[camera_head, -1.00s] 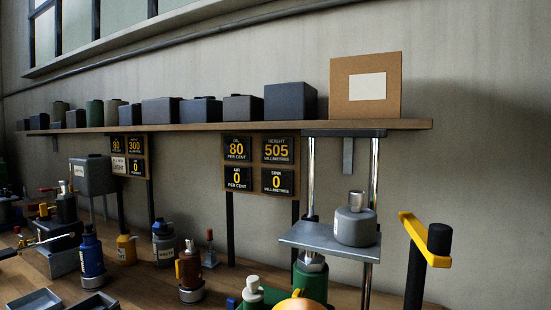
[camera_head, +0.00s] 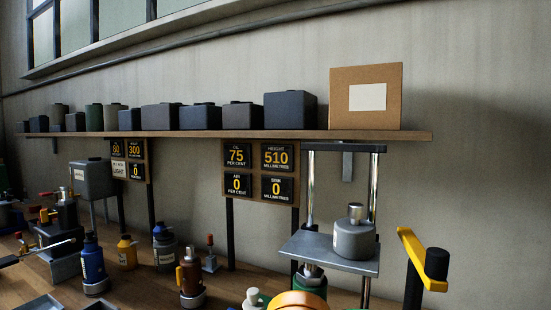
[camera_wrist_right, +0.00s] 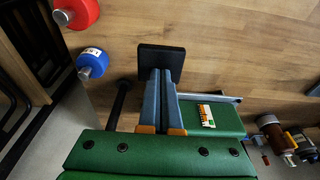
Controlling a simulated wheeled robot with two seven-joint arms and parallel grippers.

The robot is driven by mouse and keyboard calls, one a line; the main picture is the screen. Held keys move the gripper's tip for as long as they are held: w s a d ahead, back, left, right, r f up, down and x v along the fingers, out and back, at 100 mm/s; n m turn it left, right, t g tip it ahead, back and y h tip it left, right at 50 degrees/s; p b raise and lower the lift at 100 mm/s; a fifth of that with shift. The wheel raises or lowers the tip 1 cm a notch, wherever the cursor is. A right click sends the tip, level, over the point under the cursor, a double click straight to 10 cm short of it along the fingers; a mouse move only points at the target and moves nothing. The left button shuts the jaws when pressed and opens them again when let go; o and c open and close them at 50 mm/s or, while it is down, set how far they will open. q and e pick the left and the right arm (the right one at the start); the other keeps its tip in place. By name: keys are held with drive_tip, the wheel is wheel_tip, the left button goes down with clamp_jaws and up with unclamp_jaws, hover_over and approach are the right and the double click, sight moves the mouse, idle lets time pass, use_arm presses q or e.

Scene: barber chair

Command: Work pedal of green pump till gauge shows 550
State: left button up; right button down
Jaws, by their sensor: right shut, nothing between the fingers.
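The gauge board (camera_head: 262,145) in the head view reads height 510 millimetres, 75 per cent on the upper left plate, and 0 for air and sink. The green pump (camera_head: 312,287) stands below a grey platform (camera_head: 325,252) carrying a grey weight (camera_head: 355,236); its lower part is cut off. In the right wrist view, the green pump body (camera_wrist_right: 226,121) with a white and orange label lies right of my right gripper (camera_wrist_right: 161,72). This gripper is shut and empty, its blue-grey fingers at a black pedal pad (camera_wrist_right: 162,55). Contact cannot be told. My left gripper is out of view.
A yellow and black handle (camera_head: 423,262) stands right of the platform.

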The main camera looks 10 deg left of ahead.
drive_tip(key=shift+f, duration=0.1)
drive_tip(key=s+b+x, duration=0.1)
drive_tip(key=b+x, duration=0.4)
drive_tip(key=x, duration=0.1)
drive_tip(key=p+v, duration=0.3)
drive_tip(key=v, duration=0.1)
drive_tip(key=w+p+v, duration=0.1)
drive_tip(key=p+v, duration=0.1)
drive_tip(key=shift+r+p, duration=0.35)
drive_tip(key=shift+r, duration=0.05)
drive_tip(key=shift+f+b, duration=0.3)
drive_tip(key=s+b+x, duration=0.1)
drive_tip(key=b+x, duration=0.4)
drive_tip(key=x, duration=0.1)
drive_tip(key=p+v, duration=0.1)
drive_tip(key=v, duration=0.1)
drive_tip(key=p+v, duration=0.1)
drive_tip(key=p, duration=0.1)
drive_tip(key=w+p+v, duration=0.1)
drive_tip(key=p+v, duration=0.1)
drive_tip(key=shift+s+r, duration=0.1)
drive_tip(key=shift+r, duration=0.4)
